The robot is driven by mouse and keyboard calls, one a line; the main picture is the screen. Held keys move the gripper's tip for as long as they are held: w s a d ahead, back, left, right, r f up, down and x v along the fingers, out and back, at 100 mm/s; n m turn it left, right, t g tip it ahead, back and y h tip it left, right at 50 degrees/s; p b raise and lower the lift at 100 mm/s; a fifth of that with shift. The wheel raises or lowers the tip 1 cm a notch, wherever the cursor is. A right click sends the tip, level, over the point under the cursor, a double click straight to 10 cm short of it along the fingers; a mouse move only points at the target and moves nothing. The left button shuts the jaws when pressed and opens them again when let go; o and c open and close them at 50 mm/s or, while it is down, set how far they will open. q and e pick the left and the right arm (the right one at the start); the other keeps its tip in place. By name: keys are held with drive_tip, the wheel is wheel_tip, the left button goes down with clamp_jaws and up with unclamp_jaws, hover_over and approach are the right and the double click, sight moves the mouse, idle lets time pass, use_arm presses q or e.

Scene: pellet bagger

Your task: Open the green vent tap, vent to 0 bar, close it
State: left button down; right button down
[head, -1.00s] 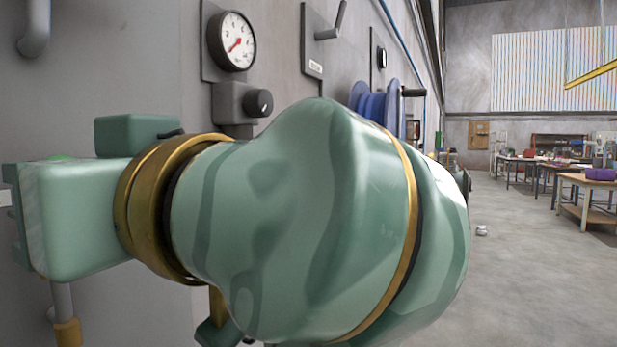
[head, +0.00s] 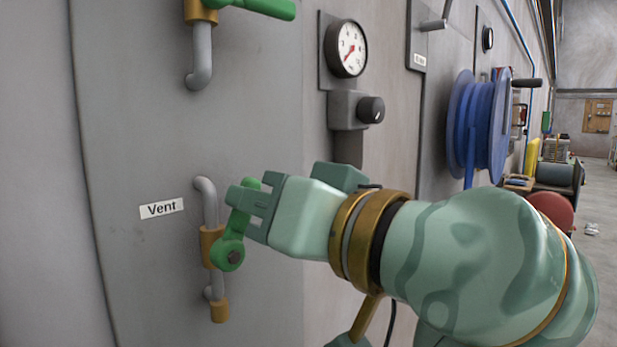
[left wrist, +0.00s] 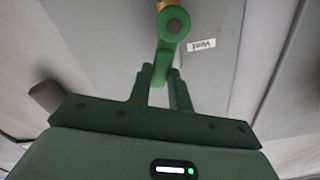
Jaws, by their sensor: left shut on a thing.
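The green vent tap (head: 230,250) sits on a brass valve body (head: 211,247) on a grey pipe, to the right of the "Vent" label (head: 161,209). Its lever points up and slightly right from the pivot, roughly along the pipe. My left gripper (head: 246,203) is shut on the lever's upper part. In the left wrist view the green lever (left wrist: 173,24) runs down between the fingers (left wrist: 160,85). The round pressure gauge (head: 346,48) is up and right; its red needle points to the lower left, its figures too small to read. My right gripper is not in view.
A second green lever (head: 262,7) is at the top edge on another pipe (head: 201,58). A black knob (head: 371,110) sits below the gauge. A blue hose reel (head: 478,125) juts from the wall at right.

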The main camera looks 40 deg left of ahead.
use_arm(q)
drive_tip(key=shift+w+f+m+p, duration=0.2)
drive_tip(key=shift+w+m+p, duration=0.15)
drive_tip(key=shift+m+p, duration=0.45)
drive_tip(key=c, duration=1.3)
unclamp_jaws()
drive_tip(key=shift+w, duration=0.1)
drive_tip(key=shift+d, duration=0.15)
drive_tip(key=d, duration=0.7)
drive_tip(key=shift+s+d+f, duration=0.1)
drive_tip(key=shift+s+d, duration=0.1)
drive_tip(key=shift+s, duration=0.1)
